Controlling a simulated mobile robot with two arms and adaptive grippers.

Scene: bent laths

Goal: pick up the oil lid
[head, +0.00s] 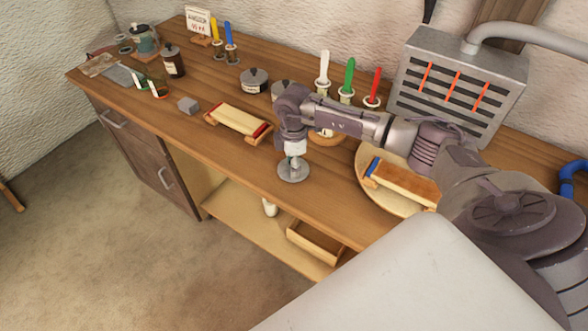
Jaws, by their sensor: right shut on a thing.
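The oil lid (292,172) looks like a flat, round grey disc, near the front edge of the wooden workbench. My right gripper (295,153) points down over its middle and is shut on it, with the part between the fingers mostly hidden. The disc lies level. I cannot tell whether it rests on the bench or hangs just above it. My left gripper is not in view.
Right of the lid, a round wooden board (369,187) bears a wooden block tool (405,180). Behind stand dark lidded tins (254,82), coloured-handled tools (348,76) and a slotted metal box (456,82).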

